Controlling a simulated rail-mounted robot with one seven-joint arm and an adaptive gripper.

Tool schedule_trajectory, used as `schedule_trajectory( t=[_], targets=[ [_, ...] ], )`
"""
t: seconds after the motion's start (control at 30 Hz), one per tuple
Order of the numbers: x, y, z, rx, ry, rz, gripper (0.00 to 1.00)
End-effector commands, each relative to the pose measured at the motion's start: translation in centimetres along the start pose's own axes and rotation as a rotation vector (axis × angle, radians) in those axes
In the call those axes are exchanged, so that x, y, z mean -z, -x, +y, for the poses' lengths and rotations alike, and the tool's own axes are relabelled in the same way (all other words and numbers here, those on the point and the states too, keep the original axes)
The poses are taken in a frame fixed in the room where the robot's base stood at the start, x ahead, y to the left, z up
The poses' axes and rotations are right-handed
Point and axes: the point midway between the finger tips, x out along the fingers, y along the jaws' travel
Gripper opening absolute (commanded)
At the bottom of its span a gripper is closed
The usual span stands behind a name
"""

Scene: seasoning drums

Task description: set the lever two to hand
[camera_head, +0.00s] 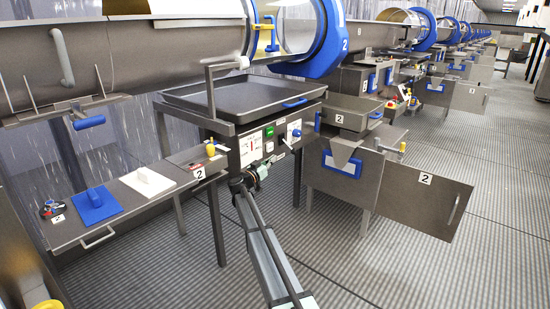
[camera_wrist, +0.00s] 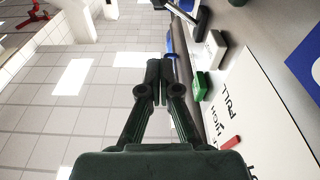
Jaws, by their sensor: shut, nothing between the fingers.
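The grey control panel (camera_head: 250,150) stands below the flat tray, with white labels, a green button (camera_head: 281,127), small dark switches and a blue-and-white part (camera_head: 294,131) at its right. I cannot tell which switch is lever two or read its setting. My gripper (camera_head: 270,162) is just in front of the panel's lower part. In the wrist view my gripper (camera_wrist: 160,66) is shut and empty. Beside its fingers the panel face shows the green button (camera_wrist: 201,86), a red part (camera_wrist: 232,143) and a black lever (camera_wrist: 197,22). Contact is not clear.
The wide tray (camera_head: 240,100) overhangs the panel. A grey cabinet with an open door (camera_head: 424,200) stands to the right. The floor in front is clear.

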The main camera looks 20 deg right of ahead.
Motion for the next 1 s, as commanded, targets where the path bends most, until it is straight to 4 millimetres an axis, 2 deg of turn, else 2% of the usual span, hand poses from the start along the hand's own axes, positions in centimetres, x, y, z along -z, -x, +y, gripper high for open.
schedule_trajectory(
  t=[0.53,0.7,1.0],
  targets=[
    [-0.1,-9.7,-0.2,0.000,-0.001,0.002,0.00],
    [-1.9,-11.1,-0.2,0.001,0.001,0.002,0.00],
    [-2.8,-12.1,-0.1,0.002,0.000,0.003,0.00]
  ],
)
